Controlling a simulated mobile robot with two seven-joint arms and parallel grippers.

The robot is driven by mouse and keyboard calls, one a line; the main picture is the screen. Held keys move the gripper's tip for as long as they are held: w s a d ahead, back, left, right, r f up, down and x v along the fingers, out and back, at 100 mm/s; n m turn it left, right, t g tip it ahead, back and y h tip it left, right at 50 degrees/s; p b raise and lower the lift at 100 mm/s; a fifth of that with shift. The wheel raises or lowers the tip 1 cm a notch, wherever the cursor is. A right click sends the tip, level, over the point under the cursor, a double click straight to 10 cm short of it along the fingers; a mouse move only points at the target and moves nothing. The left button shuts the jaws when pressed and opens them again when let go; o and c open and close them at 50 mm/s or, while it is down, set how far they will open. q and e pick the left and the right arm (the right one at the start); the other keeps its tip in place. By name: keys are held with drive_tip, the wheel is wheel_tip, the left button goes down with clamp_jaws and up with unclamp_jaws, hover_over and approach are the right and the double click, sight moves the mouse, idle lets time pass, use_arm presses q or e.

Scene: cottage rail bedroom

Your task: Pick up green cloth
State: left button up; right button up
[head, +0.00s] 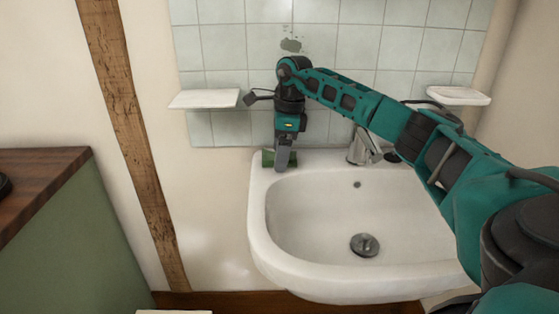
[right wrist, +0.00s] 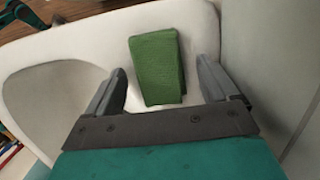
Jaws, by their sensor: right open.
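The green cloth (right wrist: 157,68) is a folded rectangle lying on the flat back-left corner of the white sink (head: 262,225). In the head view only parts of the cloth (head: 267,158) show beside my right gripper (head: 285,166), which points down over it and hides the rest. In the right wrist view my right gripper (right wrist: 163,88) is open, with one finger on each side of the cloth's near part. The cloth appears between the fingers and is not gripped. I cannot tell whether the fingertips touch the sink surface. My left gripper is not in view.
A tap (head: 364,147) stands at the sink's back, right of my gripper. White shelves (head: 204,99) and (head: 458,96) jut from the wall on either side. A tiled wall (head: 335,45) is close behind. The basin holds only a drain plug (head: 364,245). A wood-topped cabinet (head: 40,178) stands at left.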

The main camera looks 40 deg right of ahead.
drive_tip(key=c, duration=1.1)
drive_tip(key=shift+c, duration=0.2)
wheel_tip(320, 180, up, 10)
drive_tip(key=p, duration=0.2)
drive_tip(key=o, duration=0.5)
drive_tip(key=c, duration=0.4)
